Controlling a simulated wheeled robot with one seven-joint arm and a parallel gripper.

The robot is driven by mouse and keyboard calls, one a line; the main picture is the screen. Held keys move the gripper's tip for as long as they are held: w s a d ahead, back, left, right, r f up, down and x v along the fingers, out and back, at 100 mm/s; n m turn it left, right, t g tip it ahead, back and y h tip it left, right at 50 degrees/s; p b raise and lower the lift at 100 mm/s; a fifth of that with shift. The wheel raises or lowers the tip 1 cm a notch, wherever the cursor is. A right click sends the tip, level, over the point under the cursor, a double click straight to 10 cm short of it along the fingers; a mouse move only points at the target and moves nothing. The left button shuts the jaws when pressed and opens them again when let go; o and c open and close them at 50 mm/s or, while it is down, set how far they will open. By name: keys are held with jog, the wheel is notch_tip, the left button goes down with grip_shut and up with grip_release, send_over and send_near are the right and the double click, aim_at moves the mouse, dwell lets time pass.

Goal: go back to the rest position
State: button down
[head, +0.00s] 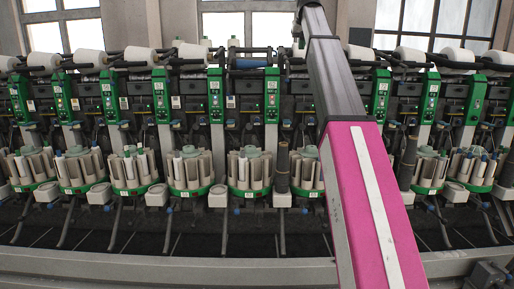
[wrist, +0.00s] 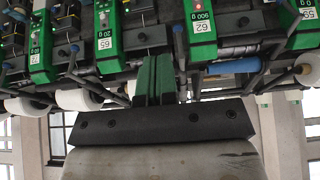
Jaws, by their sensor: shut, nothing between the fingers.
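My gripper (wrist: 155,75) shows in the wrist view, with its two green fingers together and nothing between them. It points up in that picture, toward the winder's green head units, which appear upside down. Its dark mounting block (wrist: 160,123) fills the lower middle. In the head view my pink and grey arm reaches up from the lower right to the top edge, and I cannot make out the fingers there. The cone winder (head: 215,95) stretches across the whole head view behind the arm.
White yarn cones (head: 136,56) line the winder's top, with a blue roll (head: 251,63) among them, also in the wrist view (wrist: 235,66). Round green-based magazines (head: 190,172) of pale bobbins stand lower. A grey rail (head: 150,268) crosses the front. Windows (head: 62,25) are behind.

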jog(key=s+f+g, duration=0.2)
jog(key=s+f, duration=0.1)
jog(key=f, duration=2.1)
jog(key=s+f+g, duration=0.1)
jog(key=s+f, duration=0.2)
jog(key=f, duration=2)
jog(key=s+f+g, duration=0.1)
jog(key=s+f, duration=1.3)
jog(key=f, duration=0.3)
jog(key=s+f+g, duration=0.2)
jog(key=s+f, duration=1.3)
jog(key=f, duration=0.3)
jog(key=shift+s, duration=0.15)
jog(key=shift+f, duration=0.1)
